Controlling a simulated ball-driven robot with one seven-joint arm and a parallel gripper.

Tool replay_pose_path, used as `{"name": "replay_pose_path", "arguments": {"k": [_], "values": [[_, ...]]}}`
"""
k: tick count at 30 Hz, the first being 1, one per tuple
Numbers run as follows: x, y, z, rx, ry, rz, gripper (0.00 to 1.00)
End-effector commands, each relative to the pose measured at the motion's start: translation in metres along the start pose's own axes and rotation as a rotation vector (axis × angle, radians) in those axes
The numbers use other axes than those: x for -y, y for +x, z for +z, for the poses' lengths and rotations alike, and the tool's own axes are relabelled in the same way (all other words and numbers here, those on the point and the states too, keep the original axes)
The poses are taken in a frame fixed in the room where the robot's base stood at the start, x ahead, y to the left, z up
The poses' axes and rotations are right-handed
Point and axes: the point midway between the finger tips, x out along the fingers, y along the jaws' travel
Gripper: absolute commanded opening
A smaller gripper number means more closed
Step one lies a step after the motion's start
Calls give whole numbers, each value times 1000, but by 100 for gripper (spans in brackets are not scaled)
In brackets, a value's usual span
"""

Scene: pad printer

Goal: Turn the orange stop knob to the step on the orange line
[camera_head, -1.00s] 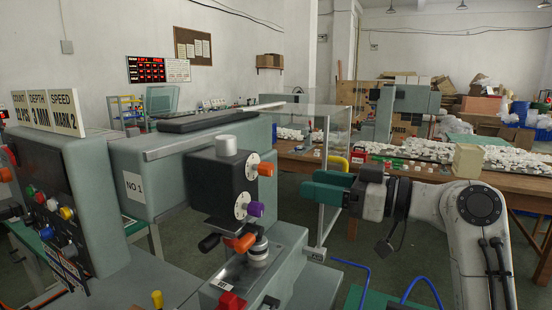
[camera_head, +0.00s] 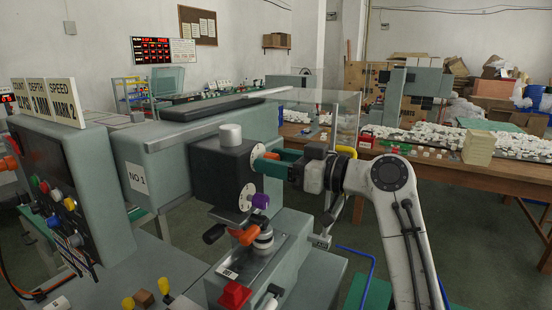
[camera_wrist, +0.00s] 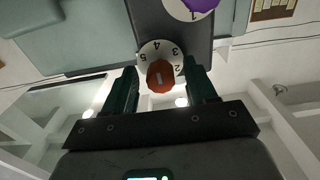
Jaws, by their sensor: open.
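The orange stop knob (camera_wrist: 160,76) sits on a white numbered dial (camera_wrist: 147,52) on the side of a dark block (camera_head: 219,171). In the wrist view it lies between the two green fingers of my gripper (camera_wrist: 160,71), which are open around it. Whether they touch it is unclear. The numerals 2, 3, 4 and 5 show around the dial; a pale mark is on the knob, but its step is unclear. In the head view my gripper (camera_head: 270,163) partly covers the orange knob (camera_head: 272,155).
A purple knob (camera_head: 260,201) on another white dial is just below. Under the block are a lower orange knob (camera_head: 247,236) and a red button (camera_head: 235,294). Signs (camera_head: 58,99) stand on the control box; one reads MARK 2. The wall display (camera_head: 160,50) is too small to read.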

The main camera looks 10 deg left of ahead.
Motion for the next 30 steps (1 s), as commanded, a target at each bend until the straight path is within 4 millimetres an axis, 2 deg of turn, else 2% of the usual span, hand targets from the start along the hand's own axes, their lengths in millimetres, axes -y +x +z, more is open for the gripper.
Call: {"name": "replay_pose_path", "arguments": {"k": [9,26,30], "values": [[0,2,0,1,0,0,57],[0,2,0,1,1,0,3],[0,2,0,1,3,0,1]]}}
